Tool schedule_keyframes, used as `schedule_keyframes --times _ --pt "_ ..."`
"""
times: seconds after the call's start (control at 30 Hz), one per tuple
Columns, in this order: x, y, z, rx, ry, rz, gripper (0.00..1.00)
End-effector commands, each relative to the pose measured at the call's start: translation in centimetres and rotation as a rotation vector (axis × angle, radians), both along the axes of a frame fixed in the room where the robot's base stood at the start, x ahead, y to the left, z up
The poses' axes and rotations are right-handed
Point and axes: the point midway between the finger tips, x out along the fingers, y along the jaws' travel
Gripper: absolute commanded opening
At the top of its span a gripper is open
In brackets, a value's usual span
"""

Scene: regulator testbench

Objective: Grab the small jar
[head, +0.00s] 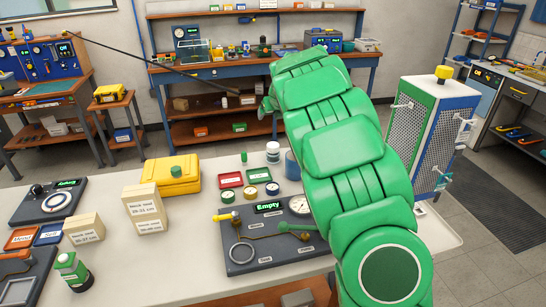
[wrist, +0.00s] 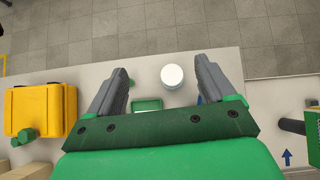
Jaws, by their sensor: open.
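The small jar, white with a pale round lid, stands upright on the white table in the head view (head: 272,153). In the wrist view the jar (wrist: 173,77) shows from above, between the spread fingers and closer to the right one. My gripper (wrist: 161,72) is open and empty, with a visible gap between the jar and each finger. In the head view my green arm reaches over the table and hides most of the gripper. The height of the fingers above the jar is hard to tell.
A blue cup (head: 292,165) stands close right of the jar, partly behind my arm. A small green-topped item (head: 244,157) and green tray (head: 257,177) are near its left. A yellow case (head: 171,177) sits farther left. The table's far edge lies just beyond the jar.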

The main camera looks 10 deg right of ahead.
Motion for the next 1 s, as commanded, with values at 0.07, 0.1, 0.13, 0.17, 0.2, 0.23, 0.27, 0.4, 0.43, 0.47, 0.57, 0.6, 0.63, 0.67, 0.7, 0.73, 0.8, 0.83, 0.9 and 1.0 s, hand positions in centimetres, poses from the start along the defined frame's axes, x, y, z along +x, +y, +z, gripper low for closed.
schedule_keyframes --times 0.07,0.1,0.13,0.17,0.2,0.23,0.27,0.4,0.43,0.47,0.57,0.6,0.63,0.67,0.7,0.73,0.8,0.83,0.9,1.0 --pt "-0.1 -1.2 0.0 0.012 -0.006 -0.032 0.83" --pt "-0.1 -1.4 -0.2 0.018 -0.007 -0.041 0.83" --pt "-0.1 -1.2 -0.7 0.018 -0.005 -0.037 0.83" --pt "-0.1 -1.2 -1.2 0.018 -0.004 -0.036 0.83" --pt "-0.1 -1.1 -1.7 0.018 -0.004 -0.035 0.83" --pt "-0.1 -1.1 -2.2 0.018 -0.004 -0.036 0.83" --pt "-0.1 -1.2 -2.6 0.018 -0.004 -0.037 0.83" --pt "-0.1 -1.1 -4.6 0.018 -0.001 -0.034 0.83" --pt "-0.1 -1.1 -5.1 0.018 -0.001 -0.034 0.83" --pt "-0.1 -1.1 -5.5 0.019 -0.001 -0.035 0.83" --pt "0.0 -1.1 -6.8 0.018 -0.006 -0.035 0.83" --pt "-0.1 -1.1 -7.4 0.018 -0.005 -0.035 0.83" --pt "-0.1 -1.0 -7.9 0.018 -0.004 -0.033 0.83" --pt "-0.1 -1.0 -8.4 0.018 -0.003 -0.034 0.83" --pt "-0.1 -1.0 -9.0 0.019 -0.002 -0.033 0.83" --pt "-0.1 -1.0 -9.5 0.018 -0.004 -0.034 0.83" --pt "-0.1 -1.1 -10.5 0.017 -0.004 -0.035 0.83" --pt "-0.1 -1.0 -10.9 0.017 -0.003 -0.034 0.83" --pt "-0.1 -1.0 -11.8 0.019 -0.002 -0.033 0.83" --pt "-0.1 -1.1 -12.7 0.018 -0.005 -0.035 0.83"
